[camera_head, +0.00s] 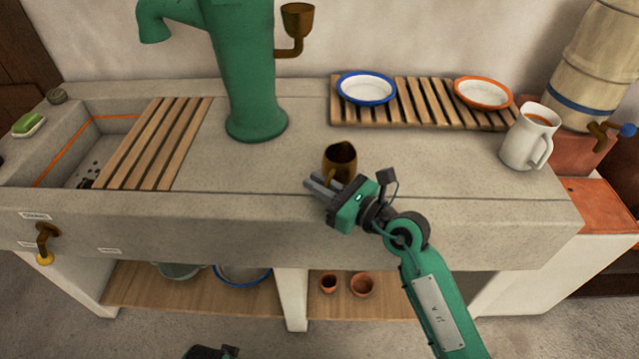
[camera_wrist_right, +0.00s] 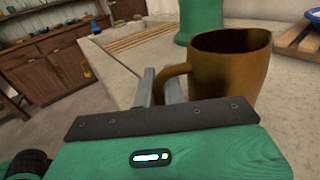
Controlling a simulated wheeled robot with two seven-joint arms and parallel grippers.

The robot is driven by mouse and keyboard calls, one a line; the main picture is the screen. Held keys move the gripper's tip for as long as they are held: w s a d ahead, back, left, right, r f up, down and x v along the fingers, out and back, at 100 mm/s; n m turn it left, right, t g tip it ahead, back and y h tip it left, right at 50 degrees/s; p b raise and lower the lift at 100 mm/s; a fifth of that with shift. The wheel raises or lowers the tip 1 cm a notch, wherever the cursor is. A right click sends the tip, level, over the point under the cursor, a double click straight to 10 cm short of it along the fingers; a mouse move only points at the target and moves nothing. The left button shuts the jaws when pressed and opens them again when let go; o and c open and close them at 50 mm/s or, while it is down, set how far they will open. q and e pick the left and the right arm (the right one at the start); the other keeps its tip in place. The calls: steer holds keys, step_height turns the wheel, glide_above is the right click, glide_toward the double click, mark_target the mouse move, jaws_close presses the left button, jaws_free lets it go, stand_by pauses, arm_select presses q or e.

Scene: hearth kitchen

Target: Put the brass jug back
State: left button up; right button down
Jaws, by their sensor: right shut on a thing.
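The brass jug (camera_head: 340,160) is upright at the stone counter's front part, right of the green pump. My right gripper (camera_head: 322,184) is at the jug's near side, shut on its handle. In the right wrist view the brown-gold jug (camera_wrist_right: 228,70) has its handle between the fingers (camera_wrist_right: 160,88). I cannot tell whether the jug's base touches the counter. A dark part of my left arm shows at the bottom edge of the head view; the left gripper's fingers cannot be made out.
The green pump (camera_head: 245,80) stands behind left, with a brass cup (camera_head: 297,20) beside it. A slatted rack (camera_head: 422,112) holds a blue-rimmed bowl (camera_head: 366,88) and an orange-rimmed bowl (camera_head: 483,93). A white pitcher (camera_head: 524,145) stands right. Wooden slats (camera_head: 150,145) partly cover the sink. The middle counter is clear.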

steer(key=c, duration=1.9)
jaws_free()
steer(key=shift+f, duration=0.15)
steer(key=o, duration=0.4)
arm_select(q)
steer(key=shift+r, duration=0.15)
